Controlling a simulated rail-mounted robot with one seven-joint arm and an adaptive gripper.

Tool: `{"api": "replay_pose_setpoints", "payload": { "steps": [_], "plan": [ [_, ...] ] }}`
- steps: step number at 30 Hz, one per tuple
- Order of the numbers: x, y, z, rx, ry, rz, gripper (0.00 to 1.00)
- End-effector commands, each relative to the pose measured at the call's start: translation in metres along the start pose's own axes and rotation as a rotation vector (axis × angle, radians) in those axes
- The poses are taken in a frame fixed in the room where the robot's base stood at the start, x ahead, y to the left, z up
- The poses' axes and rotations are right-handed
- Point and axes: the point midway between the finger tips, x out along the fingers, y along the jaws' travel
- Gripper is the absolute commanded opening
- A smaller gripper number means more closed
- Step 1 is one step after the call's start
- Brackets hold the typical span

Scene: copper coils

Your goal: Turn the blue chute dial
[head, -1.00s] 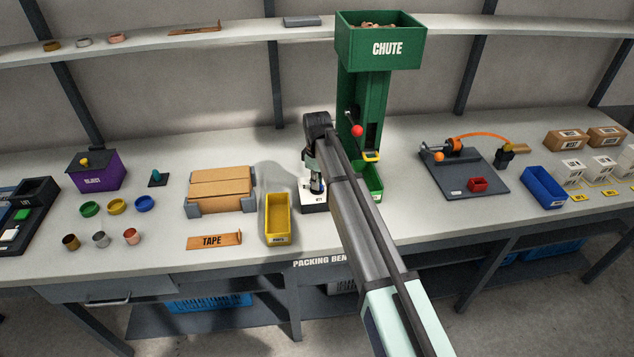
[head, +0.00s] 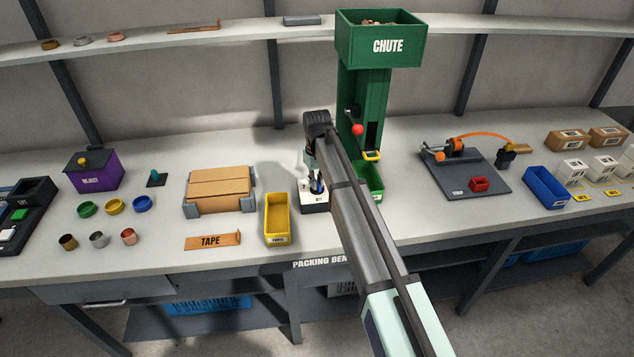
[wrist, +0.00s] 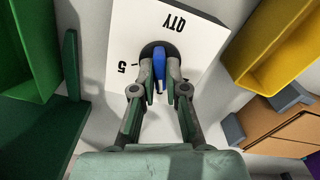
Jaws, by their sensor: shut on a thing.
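The blue chute dial (wrist: 158,62) is a narrow blue knob in a dark round recess on a white box (wrist: 185,25). The box is marked QTY, and a 5 with a tick shows to the left of the dial in the wrist view. My gripper (wrist: 160,74) is shut on the dial, with one fingertip on each side of it. In the head view the white box (head: 314,207) stands on the bench left of the green chute (head: 362,95). There my arm partly hides the gripper and the dial.
A yellow bin (head: 277,218) stands close left of the white box. A green tray (head: 372,180) stands at the chute's foot, partly behind my arm. A red-knobbed lever (head: 357,129) is on the chute. A cardboard box (head: 220,188) lies farther left.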

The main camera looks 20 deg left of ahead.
Motion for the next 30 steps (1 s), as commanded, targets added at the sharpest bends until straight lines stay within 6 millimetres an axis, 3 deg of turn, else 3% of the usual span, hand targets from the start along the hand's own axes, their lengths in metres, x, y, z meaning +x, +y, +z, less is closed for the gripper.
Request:
{"api": "replay_pose_setpoints", "payload": {
  "steps": [14, 15, 17, 30],
  "plan": [
    [0.0005, -0.0002, 0.0004, 0.019, -0.001, -0.001, 0.00],
    [0.0006, -0.0002, 0.0005, 0.019, -0.001, -0.001, 0.19],
    [0.0006, -0.0002, 0.0005, 0.018, -0.001, -0.001, 0.38],
    [-0.0078, 0.0000, -0.0001, 0.018, 0.000, 0.000, 0.38]
  ]
}}
